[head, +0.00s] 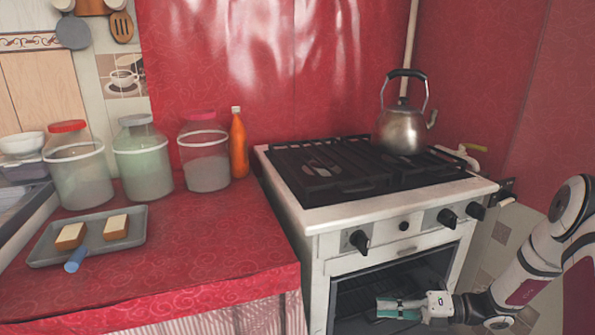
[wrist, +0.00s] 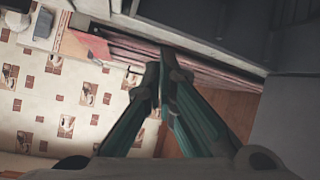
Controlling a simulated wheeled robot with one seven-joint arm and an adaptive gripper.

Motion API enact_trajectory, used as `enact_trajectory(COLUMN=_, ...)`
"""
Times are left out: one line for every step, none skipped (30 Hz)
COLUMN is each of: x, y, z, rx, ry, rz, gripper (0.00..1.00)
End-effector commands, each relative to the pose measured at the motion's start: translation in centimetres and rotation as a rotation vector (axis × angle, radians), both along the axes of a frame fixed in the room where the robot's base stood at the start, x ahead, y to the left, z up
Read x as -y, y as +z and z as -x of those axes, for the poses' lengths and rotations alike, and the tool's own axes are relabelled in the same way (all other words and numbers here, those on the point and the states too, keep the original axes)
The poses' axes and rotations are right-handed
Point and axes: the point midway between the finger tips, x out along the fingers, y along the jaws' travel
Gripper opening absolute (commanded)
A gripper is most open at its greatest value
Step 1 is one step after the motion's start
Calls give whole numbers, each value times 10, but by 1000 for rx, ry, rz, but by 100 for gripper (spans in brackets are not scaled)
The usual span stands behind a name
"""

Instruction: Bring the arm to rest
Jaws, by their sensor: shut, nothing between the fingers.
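My gripper (head: 385,307) is at the lower right in the head view, in front of the open-looking oven front of the stove (head: 330,240). My arm reaches in from the right edge. In the wrist view my gripper (wrist: 163,75) shows two green fingers with their tips together and nothing between them. It holds nothing and is apart from the counter top.
A kettle (head: 402,130) stands on the stove's back right. The red counter (head: 210,255) at left bears a grey tray (head: 135,235) with two bread-like pieces, a blue cylinder (head: 75,260) at its edge, several jars and an orange bottle (head: 238,145).

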Motion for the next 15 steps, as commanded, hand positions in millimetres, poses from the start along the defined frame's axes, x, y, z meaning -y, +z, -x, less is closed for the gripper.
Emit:
enact_trajectory(x=-6, y=17, z=3, rx=54, ry=48, rz=39, gripper=0)
enact_trajectory(x=-9, y=25, z=6, rx=85, ry=77, rz=61, gripper=0)
enact_trajectory(x=-13, y=35, z=10, rx=127, ry=113, rz=88, gripper=0)
enact_trajectory(x=-17, y=43, z=14, rx=158, ry=143, rz=108, gripper=0)
enact_trajectory(x=-20, y=51, z=17, rx=189, ry=171, rz=127, gripper=0)
enact_trajectory(x=-24, y=61, z=22, rx=231, ry=208, rz=152, gripper=0)
enact_trajectory(x=-28, y=68, z=26, rx=262, ry=238, rz=171, gripper=0)
enact_trajectory(x=-31, y=75, z=29, rx=294, ry=266, rz=190, gripper=0)
enact_trajectory(x=-34, y=85, z=35, rx=336, ry=305, rz=214, gripper=0)
enact_trajectory(x=-37, y=92, z=39, rx=366, ry=334, rz=231, gripper=0)
enact_trajectory(x=-40, y=98, z=44, rx=398, ry=363, rz=248, gripper=0)
enact_trajectory(x=-44, y=107, z=50, rx=439, ry=401, rz=270, gripper=0)
enact_trajectory(x=-46, y=113, z=54, rx=471, ry=432, rz=287, gripper=0)
enact_trajectory(x=-49, y=120, z=59, rx=501, ry=461, rz=302, gripper=0)
enact_trajectory(x=-52, y=128, z=66, rx=543, ry=500, rz=322, gripper=0)
